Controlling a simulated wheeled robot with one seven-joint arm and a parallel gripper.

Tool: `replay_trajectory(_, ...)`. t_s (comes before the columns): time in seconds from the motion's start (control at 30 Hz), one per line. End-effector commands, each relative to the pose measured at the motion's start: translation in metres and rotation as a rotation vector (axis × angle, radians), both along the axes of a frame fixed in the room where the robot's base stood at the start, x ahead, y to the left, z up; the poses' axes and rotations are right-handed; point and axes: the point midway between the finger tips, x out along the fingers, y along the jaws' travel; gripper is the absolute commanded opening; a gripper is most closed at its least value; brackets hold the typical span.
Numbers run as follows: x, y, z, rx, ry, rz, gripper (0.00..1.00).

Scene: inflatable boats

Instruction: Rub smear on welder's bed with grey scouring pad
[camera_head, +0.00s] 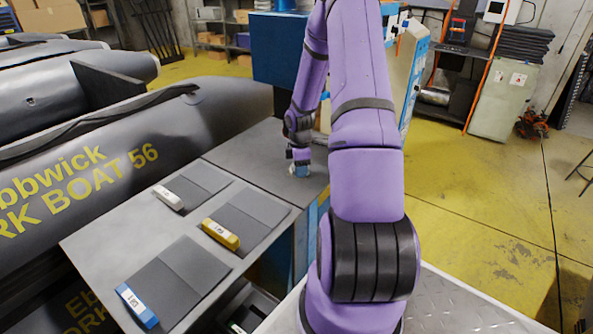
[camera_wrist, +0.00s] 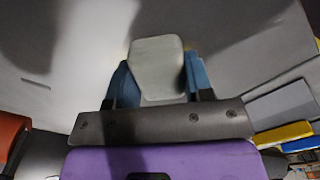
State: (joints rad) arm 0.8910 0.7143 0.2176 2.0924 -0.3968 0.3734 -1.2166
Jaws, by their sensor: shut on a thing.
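My gripper (camera_head: 300,168) is at the far right end of the grey bench, low over the darker grey plate that looks like the welder's bed (camera_head: 255,158). In the wrist view my gripper (camera_wrist: 158,72) has its two blue fingers shut on the sides of a pale grey scouring pad (camera_wrist: 157,60). The pad is at or just above the bed's surface; I cannot tell if it touches. In the head view the pad is mostly hidden by the fingers. The bed (camera_wrist: 240,25) shows broad dark shadows in the wrist view. I cannot make out a smear.
Dark sheets with a white bar (camera_head: 168,197), a yellow bar (camera_head: 220,234) and a blue bar (camera_head: 137,306) lie on the near bench (camera_head: 100,240). A grey inflatable boat (camera_head: 215,115) lies along the left. A blue cabinet (camera_head: 275,50) stands behind the bed. Yellow floor is open at right.

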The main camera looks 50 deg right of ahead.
Motion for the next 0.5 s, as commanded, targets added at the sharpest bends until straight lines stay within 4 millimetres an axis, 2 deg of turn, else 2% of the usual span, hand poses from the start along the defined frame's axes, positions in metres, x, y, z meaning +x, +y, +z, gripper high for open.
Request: replay_trajectory(0.5,0.002,-0.027,-0.001,-0.001,-0.001,-0.001,0.28)
